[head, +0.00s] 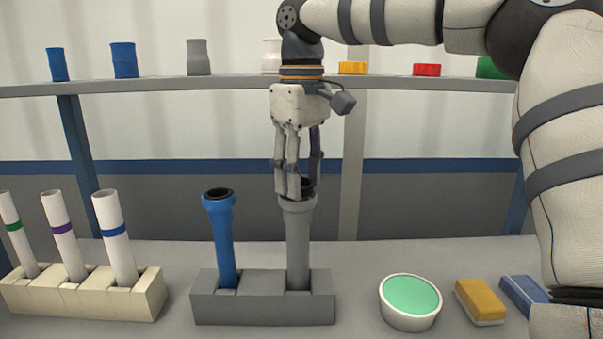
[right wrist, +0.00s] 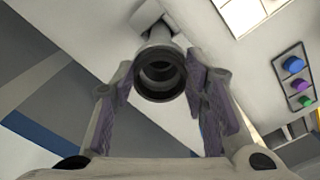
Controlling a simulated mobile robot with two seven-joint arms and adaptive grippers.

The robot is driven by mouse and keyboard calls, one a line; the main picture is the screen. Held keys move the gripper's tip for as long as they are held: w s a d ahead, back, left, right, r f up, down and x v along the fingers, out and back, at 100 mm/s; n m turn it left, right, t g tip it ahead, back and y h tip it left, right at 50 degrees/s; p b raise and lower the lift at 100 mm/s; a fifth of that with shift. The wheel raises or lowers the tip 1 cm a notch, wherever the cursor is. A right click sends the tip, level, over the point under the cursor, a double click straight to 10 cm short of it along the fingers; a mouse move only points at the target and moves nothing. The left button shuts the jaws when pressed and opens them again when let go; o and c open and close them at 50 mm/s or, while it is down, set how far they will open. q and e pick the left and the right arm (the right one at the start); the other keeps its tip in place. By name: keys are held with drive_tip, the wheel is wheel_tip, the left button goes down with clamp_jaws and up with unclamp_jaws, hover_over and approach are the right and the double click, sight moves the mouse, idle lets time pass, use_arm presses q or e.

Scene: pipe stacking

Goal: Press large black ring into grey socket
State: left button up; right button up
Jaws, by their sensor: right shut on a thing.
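The grey pipe (head: 298,245) stands upright in the grey block, its wider grey socket (head: 298,204) facing up. The large black ring (head: 308,184) is at the socket's mouth, partly hidden by my fingers. In the right wrist view, the black ring (right wrist: 160,93) shows as a dark circle between the fingers, in line with the pipe behind it. My right gripper (head: 295,190) points straight down over the socket and is shut on the ring; it also shows in the right wrist view (right wrist: 162,78). How deep the ring sits is hidden. My left gripper is out of view.
A blue pipe (head: 225,245) with a dark-rimmed socket stands left in the same grey block (head: 262,312). A cream rack (head: 85,300) holds white tubes at left. A green-filled bowl (head: 410,302), yellow sponge (head: 480,300) and blue sponge (head: 524,295) lie right. A shelf (head: 180,83) runs behind.

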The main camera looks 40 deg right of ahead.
drive_tip(key=o, duration=0.9)
drive_tip(key=o, duration=0.4)
wheel_tip(320, 180, up, 7)
idle(0.5)
drive_tip(key=shift+c, duration=0.2)
